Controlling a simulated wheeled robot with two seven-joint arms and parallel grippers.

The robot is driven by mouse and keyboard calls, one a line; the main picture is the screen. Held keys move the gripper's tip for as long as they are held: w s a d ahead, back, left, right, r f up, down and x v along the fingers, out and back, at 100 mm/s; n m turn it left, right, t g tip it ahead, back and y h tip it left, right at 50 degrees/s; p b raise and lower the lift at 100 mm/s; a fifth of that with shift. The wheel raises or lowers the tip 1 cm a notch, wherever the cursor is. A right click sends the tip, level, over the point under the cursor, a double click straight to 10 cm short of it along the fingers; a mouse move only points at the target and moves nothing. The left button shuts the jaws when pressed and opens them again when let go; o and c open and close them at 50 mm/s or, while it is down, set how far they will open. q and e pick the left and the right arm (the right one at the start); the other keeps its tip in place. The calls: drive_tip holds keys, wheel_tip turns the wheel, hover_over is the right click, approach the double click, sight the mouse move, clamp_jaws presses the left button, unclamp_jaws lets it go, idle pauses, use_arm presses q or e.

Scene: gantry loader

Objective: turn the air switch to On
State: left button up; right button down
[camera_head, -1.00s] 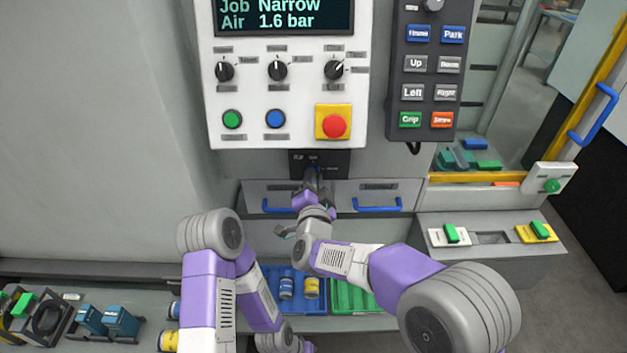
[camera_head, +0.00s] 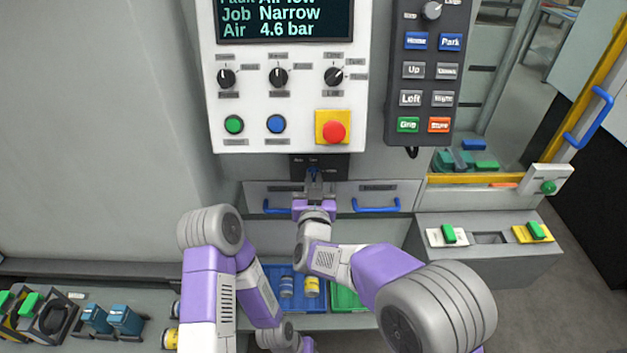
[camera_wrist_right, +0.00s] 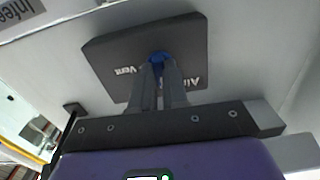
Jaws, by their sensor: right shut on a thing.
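The air switch is a small blue knob (camera_head: 313,170) on a dark plate (camera_head: 341,173) under the white control panel. In the right wrist view the blue knob (camera_wrist_right: 158,57) sits between my fingertips, and the plate (camera_wrist_right: 108,52) carries upside-down "Air" and "Vent" lettering. My right gripper (camera_head: 315,178) is shut on the knob; its grey fingers (camera_wrist_right: 161,75) hide part of it. The knob's exact pointing direction is hidden. The display (camera_head: 283,20) reads "Air 4.6 bar". My left arm is folded at the lower left; its gripper is out of view.
The panel (camera_head: 220,143) above holds dials, buttons and a red stop button (camera_head: 334,132). A dark pendant (camera_head: 434,20) hangs to its right. Drawers with blue handles (camera_head: 376,206) lie just below the switch. Cans stand in a blue tray (camera_head: 272,297) lower down.

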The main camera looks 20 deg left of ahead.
drive_tip(key=shift+n, duration=0.3)
idle(0.4)
drive_tip(key=c, duration=1.1)
unclamp_jaws()
drive_tip(key=shift+c, duration=0.2)
drive_tip(key=shift+s, duration=0.15)
drive_tip(key=v, duration=0.7)
drive_tip(key=shift+s+d, duration=0.1)
drive_tip(key=shift+s, duration=0.05)
